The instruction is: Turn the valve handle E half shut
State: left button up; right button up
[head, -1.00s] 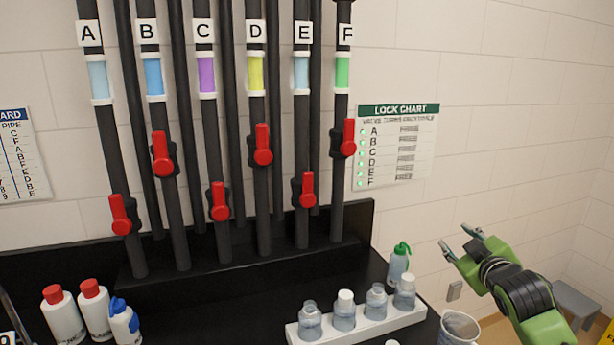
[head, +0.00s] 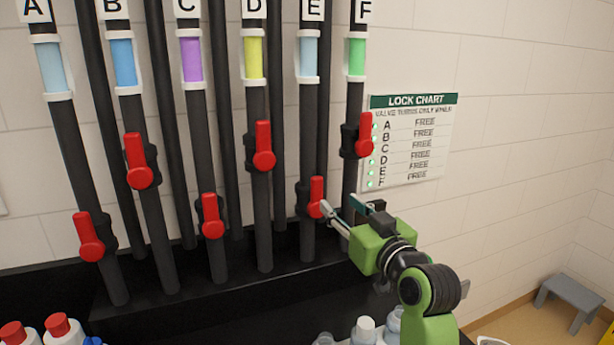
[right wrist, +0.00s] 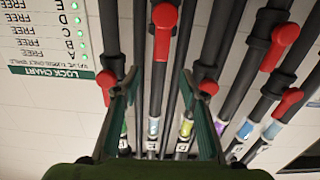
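Valve handle E (head: 317,196) is a red lever pointing up on the black pipe under label E (head: 314,8), which has a light blue band. My right gripper (head: 338,206) is open beside this handle at its right; one fingertip overlaps its lower edge in the head view, and contact cannot be told. In the right wrist view, which is upside down, the handle (right wrist: 164,18) shows in line with the gap between the spread fingers (right wrist: 160,74), which hold nothing. My left gripper is out of view.
Red handle F (head: 365,135) and handle D (head: 264,147) are higher on the neighbouring pipes; handle C (head: 212,217) is at left. The lock chart (head: 412,140) reads FREE for all rows, with green lights. White-capped bottles (head: 364,331) stand below my right arm.

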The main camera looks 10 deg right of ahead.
aim_at(319, 183)
jog(key=w+p, duration=0.1)
jog(key=w, duration=0.3)
jog(key=w+a+p, duration=0.1)
jog(key=w+p, duration=0.1)
jog(key=w, duration=0.1)
jog(key=w+a+p, duration=0.1)
jog(key=w, duration=0.3)
jog(key=shift+w+a+r, duration=0.25)
jog(key=shift+w+r, duration=0.05)
jog(key=shift+w, duration=0.05)
jog(key=shift+w+a, duration=0.1)
jog(key=shift+w, duration=0.35)
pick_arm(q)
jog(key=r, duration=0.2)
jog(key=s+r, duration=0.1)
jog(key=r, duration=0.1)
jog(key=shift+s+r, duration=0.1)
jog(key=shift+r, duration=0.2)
pick_arm(e)
jog(key=shift+w, duration=0.1)
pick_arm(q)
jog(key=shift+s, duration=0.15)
pick_arm(e)
grip_shut()
